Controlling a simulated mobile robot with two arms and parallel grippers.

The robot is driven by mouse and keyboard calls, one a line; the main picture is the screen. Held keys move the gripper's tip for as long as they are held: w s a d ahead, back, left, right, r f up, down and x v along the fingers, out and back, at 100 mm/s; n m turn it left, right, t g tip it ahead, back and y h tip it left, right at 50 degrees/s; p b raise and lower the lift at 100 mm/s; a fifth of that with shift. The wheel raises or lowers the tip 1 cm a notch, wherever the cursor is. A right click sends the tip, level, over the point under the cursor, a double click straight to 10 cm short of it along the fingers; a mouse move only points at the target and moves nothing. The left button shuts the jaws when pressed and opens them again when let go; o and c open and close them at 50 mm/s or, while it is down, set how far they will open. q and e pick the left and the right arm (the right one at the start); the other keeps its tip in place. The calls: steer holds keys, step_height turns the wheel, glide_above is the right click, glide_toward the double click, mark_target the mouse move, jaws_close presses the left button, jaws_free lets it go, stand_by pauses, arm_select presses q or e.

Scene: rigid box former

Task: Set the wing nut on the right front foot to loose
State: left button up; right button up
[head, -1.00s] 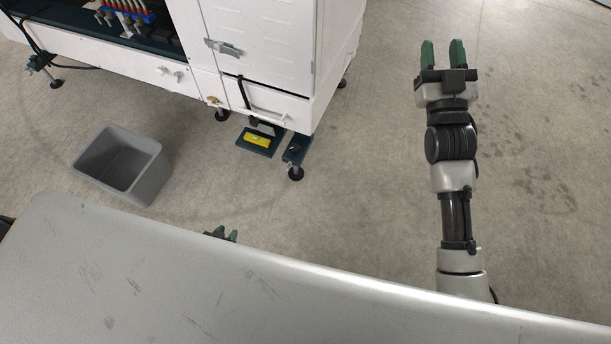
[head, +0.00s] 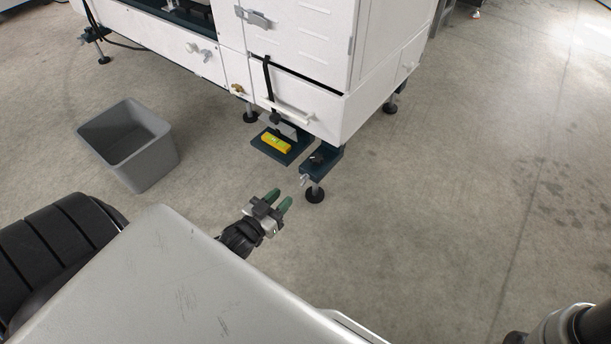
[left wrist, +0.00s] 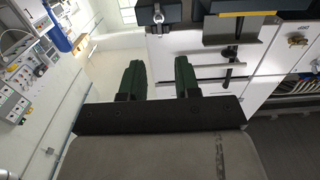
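The right front foot (head: 315,193) of the white machine is a dark round pad on a threaded stem under a dark bracket (head: 324,160). A small silver wing nut (head: 304,180) sits at the bracket's near left side. It also shows in the left wrist view (left wrist: 158,19) near the top, on a dark block. I cannot tell whether it is tight or loose. My left gripper (head: 279,199) has green fingers, open and empty, a little left of and below the foot, apart from it. In the left wrist view its fingers (left wrist: 159,78) stand apart. My right gripper is out of view.
A yellow spirit level (head: 276,144) lies on a dark plate (head: 268,154) left of the foot. The white machine (head: 330,115) stands above. A grey open bin (head: 150,165) is on the floor at left. The floor right of the foot is clear.

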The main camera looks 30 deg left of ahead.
mark_target(301, 177)
arm_select(q)
steer(key=w+b, duration=0.1)
steer(key=w, duration=0.2)
steer(key=w+b, duration=0.2)
steer(key=w, duration=0.1)
steer(key=w+b, duration=0.1)
steer(key=w, duration=0.2)
steer(key=shift+d+b, duration=0.35)
steer(key=shift+c, duration=0.5)
jaws_close()
